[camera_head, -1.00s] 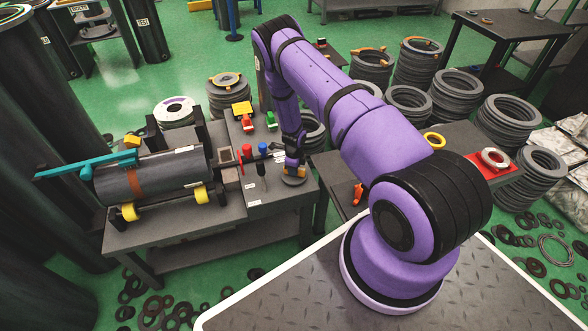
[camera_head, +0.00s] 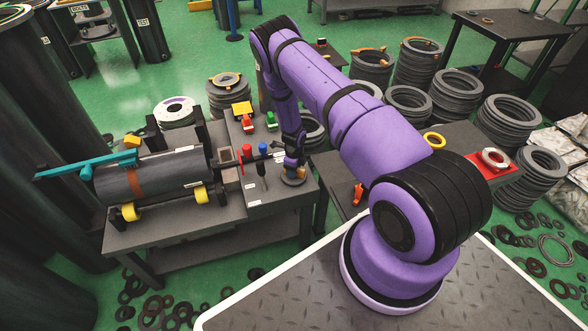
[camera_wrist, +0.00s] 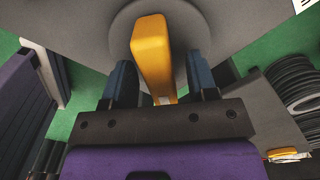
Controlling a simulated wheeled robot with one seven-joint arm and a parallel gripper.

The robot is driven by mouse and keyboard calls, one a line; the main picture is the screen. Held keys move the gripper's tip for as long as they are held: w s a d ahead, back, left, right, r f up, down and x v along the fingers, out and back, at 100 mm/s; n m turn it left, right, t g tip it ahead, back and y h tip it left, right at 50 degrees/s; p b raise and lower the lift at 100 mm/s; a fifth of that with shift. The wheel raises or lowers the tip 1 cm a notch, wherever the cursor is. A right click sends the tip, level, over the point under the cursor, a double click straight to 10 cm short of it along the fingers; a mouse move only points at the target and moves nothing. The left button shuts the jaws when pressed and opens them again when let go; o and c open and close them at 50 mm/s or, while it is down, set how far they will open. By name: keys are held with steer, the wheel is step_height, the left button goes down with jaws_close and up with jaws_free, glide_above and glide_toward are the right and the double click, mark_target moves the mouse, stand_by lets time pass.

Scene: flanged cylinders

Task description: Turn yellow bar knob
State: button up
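The yellow bar knob (camera_wrist: 152,55) fills the upper middle of the wrist view, standing on a round grey disc (camera_wrist: 196,22). In the head view only a small orange-yellow bit of the knob (camera_head: 300,173) shows beside my gripper (camera_head: 292,165), above the right end of the workbench. In the wrist view the two dark blue fingers of my gripper (camera_wrist: 161,80) stand apart, one on each side of the bar. A gap shows between the bar and the right finger. The left finger is close to the bar, and contact cannot be told.
The grey workbench (camera_head: 245,228) also holds a large dark cylinder (camera_head: 165,172) on yellow rollers. Red and blue upright handles (camera_head: 262,148) stand just left of my gripper. Stacks of grey rings (camera_head: 408,103) stand on the green floor behind.

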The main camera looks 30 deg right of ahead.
step_height(320, 180, up, 11)
stand_by(0.7)
steer(key=shift+f, duration=0.1)
stand_by(1.5)
